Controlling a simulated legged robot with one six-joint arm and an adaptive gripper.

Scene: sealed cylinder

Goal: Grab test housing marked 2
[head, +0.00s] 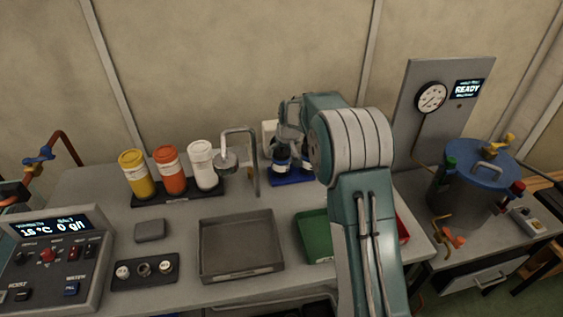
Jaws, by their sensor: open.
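A dark cylindrical piece with a pale band (282,157) stands at the blue base (292,179) at the back middle of the bench. It may be a test housing, but I cannot read a 2 on it. My gripper (285,138) is open, directly above or around the top of this piece. I cannot tell whether the fingers touch it. My arm hides the right side of the base and anything behind it.
Yellow, orange and white bottles (169,170) stand in a black rack, beside a bent metal stand (254,165). A grey tray (241,271) and a green tray (313,241) lie in front. A control panel (47,262) is at left, and a blue-lidded vessel (479,165) at right.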

